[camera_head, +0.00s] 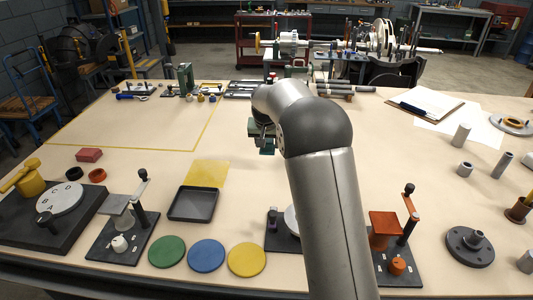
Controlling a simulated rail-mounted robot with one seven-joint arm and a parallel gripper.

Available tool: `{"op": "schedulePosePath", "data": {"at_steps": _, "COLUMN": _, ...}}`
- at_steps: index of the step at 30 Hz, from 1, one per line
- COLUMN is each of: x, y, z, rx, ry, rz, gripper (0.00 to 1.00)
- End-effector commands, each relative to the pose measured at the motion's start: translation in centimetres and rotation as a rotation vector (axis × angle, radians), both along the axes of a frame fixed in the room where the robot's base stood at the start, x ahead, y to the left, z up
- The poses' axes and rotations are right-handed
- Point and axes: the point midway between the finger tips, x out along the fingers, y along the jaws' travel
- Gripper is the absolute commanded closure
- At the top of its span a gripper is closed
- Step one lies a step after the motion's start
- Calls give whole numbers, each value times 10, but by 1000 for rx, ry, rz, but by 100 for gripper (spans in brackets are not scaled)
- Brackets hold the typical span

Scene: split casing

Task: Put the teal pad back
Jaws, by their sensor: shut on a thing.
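My gripper (265,141) is at the far side of my arm, above the middle of the table. It is small and partly hidden by my wrist. It is shut on a small teal piece, which I take to be the teal pad (267,151); its full shape is hard to see. A fixture with a grey plate (115,204) stands to the left, and one with an orange plate (385,221) to the right.
Green (167,251), blue (206,255) and yellow (247,260) discs lie along the front. A black tray (193,204) and a yellow sheet (206,173) lie left of centre. A flanged grey part (470,246) is at right. The taped area (135,125) is mostly clear.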

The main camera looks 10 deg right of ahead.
Motion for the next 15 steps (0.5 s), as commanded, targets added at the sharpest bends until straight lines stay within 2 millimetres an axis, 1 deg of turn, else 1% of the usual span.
{"op": "schedulePosePath", "data": {"at_steps": 1, "x": 13, "y": 0, "z": -5, "rx": 1, "ry": 2, "rz": 0, "gripper": 82}}
{"op": "schedulePosePath", "data": {"at_steps": 3, "x": 24, "y": 0, "z": -21, "rx": 0, "ry": 4, "rz": 1, "gripper": 82}}
{"op": "schedulePosePath", "data": {"at_steps": 6, "x": 39, "y": 0, "z": -38, "rx": 0, "ry": 3, "rz": 1, "gripper": 82}}
{"op": "schedulePosePath", "data": {"at_steps": 9, "x": 49, "y": 0, "z": -50, "rx": 1, "ry": 2, "rz": 0, "gripper": 82}}
{"op": "schedulePosePath", "data": {"at_steps": 15, "x": 57, "y": 0, "z": -61, "rx": 0, "ry": 1, "rz": 0, "gripper": 82}}
